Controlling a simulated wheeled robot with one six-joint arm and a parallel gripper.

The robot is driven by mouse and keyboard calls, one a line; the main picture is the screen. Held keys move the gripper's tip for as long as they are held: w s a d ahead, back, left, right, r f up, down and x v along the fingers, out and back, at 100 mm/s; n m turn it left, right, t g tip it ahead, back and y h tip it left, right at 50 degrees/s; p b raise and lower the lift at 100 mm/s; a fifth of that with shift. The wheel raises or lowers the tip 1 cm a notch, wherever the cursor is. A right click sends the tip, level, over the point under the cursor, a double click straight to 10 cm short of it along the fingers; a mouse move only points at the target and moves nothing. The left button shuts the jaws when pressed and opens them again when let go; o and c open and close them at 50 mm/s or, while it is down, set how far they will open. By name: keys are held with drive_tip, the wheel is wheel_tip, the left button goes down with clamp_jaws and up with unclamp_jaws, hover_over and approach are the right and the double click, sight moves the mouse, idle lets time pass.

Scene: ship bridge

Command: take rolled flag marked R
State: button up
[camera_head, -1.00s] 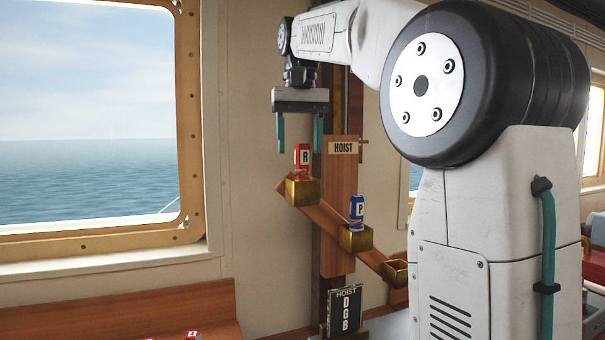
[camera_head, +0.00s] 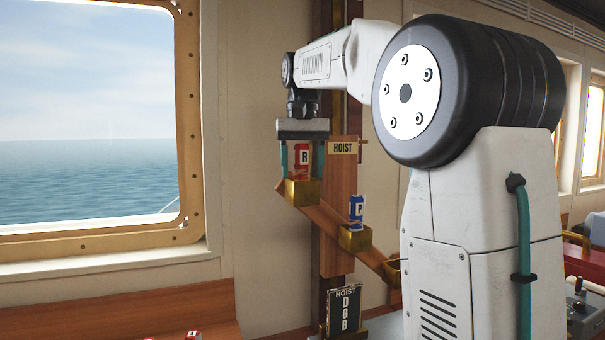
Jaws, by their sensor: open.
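The rolled flag marked R (camera_head: 301,163) is red with a white label and stands upright in the upper brass holder (camera_head: 299,193) of the hoist rack. My gripper (camera_head: 302,169) points down over it, with one teal finger on each side of the flag. The jaws are open, and the flag stands between them. I cannot tell whether either finger touches it. The lower end of the flag is hidden in the holder.
A blue rolled flag marked P (camera_head: 356,209) stands in the middle brass holder (camera_head: 354,239), lower right. A third holder (camera_head: 392,271) is partly behind my arm. A HOIST sign reading DGB (camera_head: 344,310) stands below. Red rolls (camera_head: 192,336) show at the bottom edge.

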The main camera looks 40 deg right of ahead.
drive_tip(key=c, duration=1.1)
drive_tip(key=shift+r, duration=0.1)
